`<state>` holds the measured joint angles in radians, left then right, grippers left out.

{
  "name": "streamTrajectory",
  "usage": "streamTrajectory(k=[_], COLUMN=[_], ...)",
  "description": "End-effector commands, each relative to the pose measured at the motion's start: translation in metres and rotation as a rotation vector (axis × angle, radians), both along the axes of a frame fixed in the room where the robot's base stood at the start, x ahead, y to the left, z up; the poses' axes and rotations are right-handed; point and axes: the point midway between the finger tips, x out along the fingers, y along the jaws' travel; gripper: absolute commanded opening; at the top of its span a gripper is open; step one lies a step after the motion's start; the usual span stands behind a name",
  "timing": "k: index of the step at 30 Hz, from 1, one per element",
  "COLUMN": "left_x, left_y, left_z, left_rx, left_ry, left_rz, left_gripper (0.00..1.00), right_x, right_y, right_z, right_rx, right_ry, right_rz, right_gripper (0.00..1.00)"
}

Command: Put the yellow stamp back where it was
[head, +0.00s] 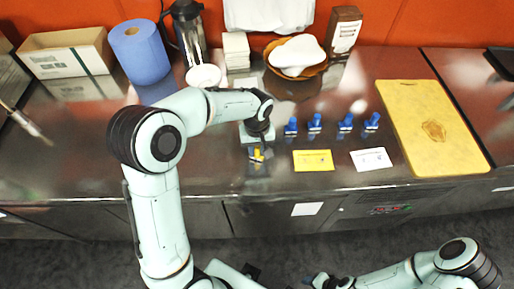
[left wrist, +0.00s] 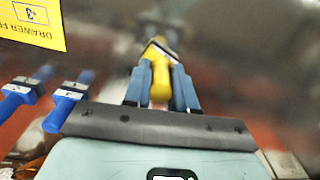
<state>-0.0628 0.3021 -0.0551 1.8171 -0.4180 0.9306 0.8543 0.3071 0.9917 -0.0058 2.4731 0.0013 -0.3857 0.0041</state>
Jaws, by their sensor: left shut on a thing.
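The yellow stamp (head: 257,154) is between the fingers of my left gripper (head: 259,152), near the front edge of the steel counter. In the left wrist view the stamp's yellow handle (left wrist: 160,78) sits between the two blue-grey fingers of the left gripper (left wrist: 161,92), which are shut on it. Whether the stamp touches the counter is hard to tell. Several blue stamps (head: 314,122) stand in a row to the right; two also show in the left wrist view (left wrist: 66,103). My right arm is low at the bottom right; its fingers are not clear.
A yellow card (head: 313,160) and a white card (head: 371,159) lie before the blue stamps. A yellow board (head: 430,125) lies at the right. A blue roll (head: 139,52), a cardboard box (head: 70,54) and a bowl (head: 292,70) stand behind. The counter's left front is clear.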

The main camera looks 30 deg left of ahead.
Motion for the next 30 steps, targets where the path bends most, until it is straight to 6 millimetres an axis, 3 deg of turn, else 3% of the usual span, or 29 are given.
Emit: streamTrajectory(k=[1,2,4,13,17,30], left_x=[-0.001,-0.001,0.0,0.0,0.001,0.001], left_y=[0.0,0.0,0.0,0.0,0.0,0.0], left_z=[-0.004,-0.004,-0.003,-0.001,0.009,0.098], left_rx=[0.0,0.0,0.0,0.0,0.0,-0.001], left_ry=[0.001,0.001,0.001,0.0,-0.004,-0.004], left_rz=[0.0,-0.001,-0.001,0.0,0.0,0.0], left_gripper=[0.06,0.29,0.51,0.51,0.51,0.51], right_x=[-0.002,-0.002,-0.001,-0.001,0.002,0.011], right_y=[0.0,0.0,0.0,0.0,0.0,0.0], right_z=[-0.003,-0.003,-0.002,-0.001,0.002,0.014], right_rx=[0.0,0.0,-0.001,0.0,0.0,0.0], right_ry=[0.002,0.002,0.002,0.001,-0.002,-0.012], right_rz=[0.0,0.0,0.0,0.0,-0.001,0.0], right_gripper=[0.51,0.51,0.51,0.51,0.51,0.51])
